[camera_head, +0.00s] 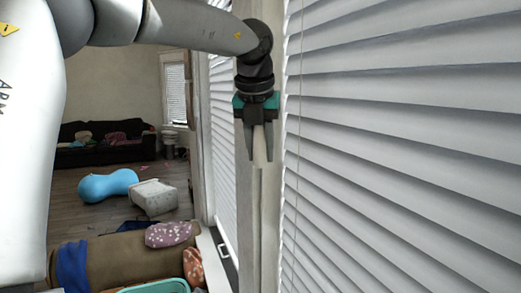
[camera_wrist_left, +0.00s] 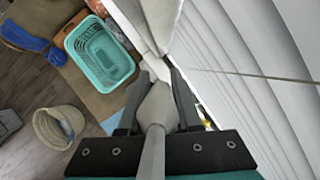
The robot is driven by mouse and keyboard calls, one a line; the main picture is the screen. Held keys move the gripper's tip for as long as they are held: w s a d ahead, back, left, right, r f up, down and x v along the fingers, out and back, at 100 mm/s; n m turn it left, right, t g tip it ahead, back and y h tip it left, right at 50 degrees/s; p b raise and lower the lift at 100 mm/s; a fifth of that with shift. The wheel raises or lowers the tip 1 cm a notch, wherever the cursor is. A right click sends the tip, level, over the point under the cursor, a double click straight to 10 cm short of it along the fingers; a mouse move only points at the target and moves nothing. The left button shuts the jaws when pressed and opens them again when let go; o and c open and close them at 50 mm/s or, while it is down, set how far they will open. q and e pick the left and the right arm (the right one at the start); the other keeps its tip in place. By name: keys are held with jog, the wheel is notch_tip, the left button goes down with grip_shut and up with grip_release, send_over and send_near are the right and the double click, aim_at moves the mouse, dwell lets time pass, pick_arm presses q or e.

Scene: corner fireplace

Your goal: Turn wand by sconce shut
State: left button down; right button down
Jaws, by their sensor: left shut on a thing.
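My left gripper (camera_head: 259,155) points down in front of the pale post between two windows. It is shut on a pale wand (camera_wrist_left: 152,150), which runs between its fingers in the left wrist view. In the head view the gripper and post largely hide the wand. The large white blind (camera_head: 400,150) fills the right side, its slats tilted with narrow shadow lines between them. A second blind (camera_head: 222,125) hangs left of the post. I cannot make out a sconce. My right gripper is not in view.
A thin cord (camera_head: 298,150) hangs along the near blind. Below are a teal basket (camera_wrist_left: 100,52), a wicker basket (camera_wrist_left: 58,125) and a brown couch or bench (camera_head: 125,258) with cushions. A blue beanbag (camera_head: 108,185) and white box (camera_head: 153,197) lie on the floor, with a dark sofa (camera_head: 105,143) behind.

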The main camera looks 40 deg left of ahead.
pick_arm(q)
jog(key=c, duration=0.6)
grip_release()
jog(key=p+v, duration=0.1)
jog(key=v, duration=1.4)
jog(key=shift+p, duration=0.35)
